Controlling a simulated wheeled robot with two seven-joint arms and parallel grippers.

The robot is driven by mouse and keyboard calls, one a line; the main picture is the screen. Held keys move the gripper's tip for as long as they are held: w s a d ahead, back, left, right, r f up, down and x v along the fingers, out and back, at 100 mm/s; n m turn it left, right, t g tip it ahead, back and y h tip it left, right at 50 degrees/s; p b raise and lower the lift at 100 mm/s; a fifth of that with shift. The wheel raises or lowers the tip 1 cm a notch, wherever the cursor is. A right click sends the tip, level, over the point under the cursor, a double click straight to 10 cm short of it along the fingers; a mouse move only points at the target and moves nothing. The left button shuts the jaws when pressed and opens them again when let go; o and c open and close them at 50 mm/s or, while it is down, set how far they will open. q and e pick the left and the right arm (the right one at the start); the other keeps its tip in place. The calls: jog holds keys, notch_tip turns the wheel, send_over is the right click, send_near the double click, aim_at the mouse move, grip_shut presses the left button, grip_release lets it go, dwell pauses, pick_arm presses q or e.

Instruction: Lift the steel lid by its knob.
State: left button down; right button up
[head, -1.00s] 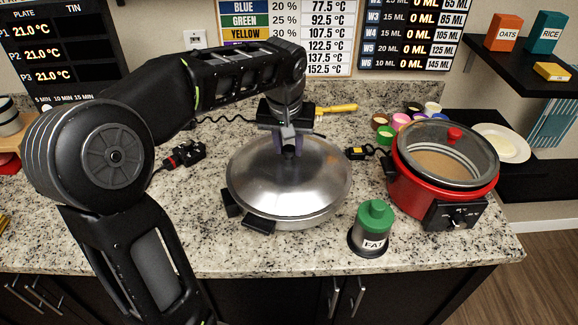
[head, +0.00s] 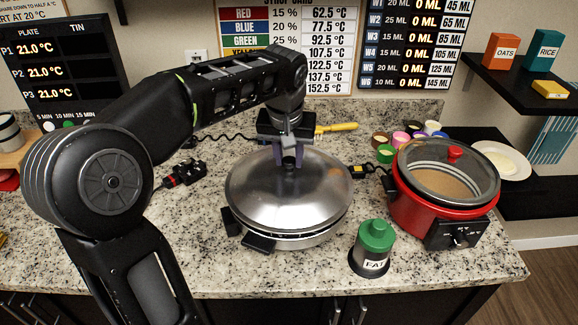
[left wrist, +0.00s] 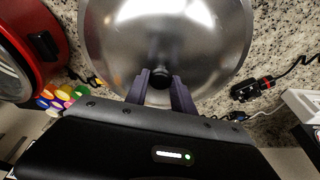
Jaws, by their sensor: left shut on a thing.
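The domed steel lid (head: 290,200) is over the steel pan (head: 300,241) in the middle of the counter. The pan's rim and wall show below the lid's front edge, and the lid looks slightly raised and about level. My left gripper (head: 289,163) comes from above and is shut on the lid's dark knob. In the left wrist view, the purple-grey fingers (left wrist: 161,82) stand on both sides of the black knob (left wrist: 160,75), with the shiny lid (left wrist: 200,35) beyond. The fingers partly hide the knob. My right gripper is not in view.
A red cooker (head: 410,209) with a glass lid stands close on the right. A green-topped FAT jar (head: 375,240) stands at the front right. Small coloured cups (head: 387,153) and a plate (head: 505,160) are behind. A black plug with cable (head: 185,173) lies left.

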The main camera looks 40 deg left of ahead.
pick_arm(q)
notch_tip(320, 180, up, 8)
jog(key=shift+f, duration=0.1)
dwell(0.7)
